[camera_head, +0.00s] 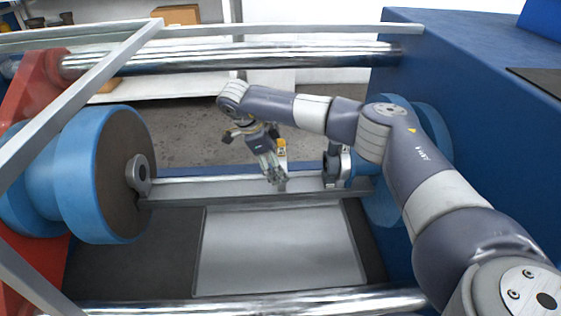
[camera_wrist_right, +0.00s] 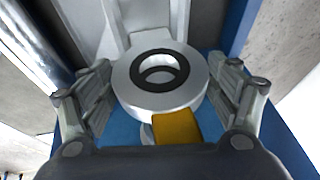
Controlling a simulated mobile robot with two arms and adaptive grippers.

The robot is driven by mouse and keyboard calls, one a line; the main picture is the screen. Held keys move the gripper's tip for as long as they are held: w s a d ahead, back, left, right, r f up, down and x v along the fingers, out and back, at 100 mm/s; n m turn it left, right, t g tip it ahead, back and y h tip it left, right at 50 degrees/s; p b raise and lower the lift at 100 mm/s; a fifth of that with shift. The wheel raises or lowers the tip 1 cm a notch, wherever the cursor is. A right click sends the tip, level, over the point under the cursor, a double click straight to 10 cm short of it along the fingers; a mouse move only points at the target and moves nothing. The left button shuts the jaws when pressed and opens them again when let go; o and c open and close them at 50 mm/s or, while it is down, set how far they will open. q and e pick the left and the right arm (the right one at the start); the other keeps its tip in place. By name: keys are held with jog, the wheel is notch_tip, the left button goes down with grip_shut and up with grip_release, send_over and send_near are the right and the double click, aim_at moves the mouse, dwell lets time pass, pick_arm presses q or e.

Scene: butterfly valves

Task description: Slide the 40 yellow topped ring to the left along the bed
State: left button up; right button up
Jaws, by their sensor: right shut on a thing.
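The yellow topped ring (camera_head: 282,158) stands on the grey bed (camera_head: 230,190), right of the bed's middle, with its yellow top up. In the right wrist view it is a pale ring (camera_wrist_right: 122,84) with a black inner lining and a yellow block (camera_wrist_right: 176,127) at its near edge. My right gripper (camera_head: 274,174) reaches down at the ring from its left side in the head view and partly hides it. It is shut on the ring, with one finger on each side in the wrist view (camera_wrist_right: 165,78). My left gripper is not in view.
A metal ring mount (camera_head: 335,168) stands on the bed's right part. A big blue wheel with a dark face (camera_head: 125,150) is at the left end, with a grey collar (camera_head: 140,174). The bed between this collar and my right gripper looks clear. Polished bars (camera_head: 230,56) run behind and in front.

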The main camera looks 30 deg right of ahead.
jog(key=shift+w+a+f, duration=0.1)
jog(key=shift+w+a, duration=0.25)
jog(key=shift+a, duration=0.35)
jog(key=shift+w+a, duration=0.4)
jog(key=shift+a, duration=0.25)
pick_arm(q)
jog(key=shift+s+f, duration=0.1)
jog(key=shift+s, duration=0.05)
pick_arm(e)
jog(key=shift+w+a, duration=0.2)
jog(key=shift+a, duration=0.2)
jog(key=shift+a, duration=0.1)
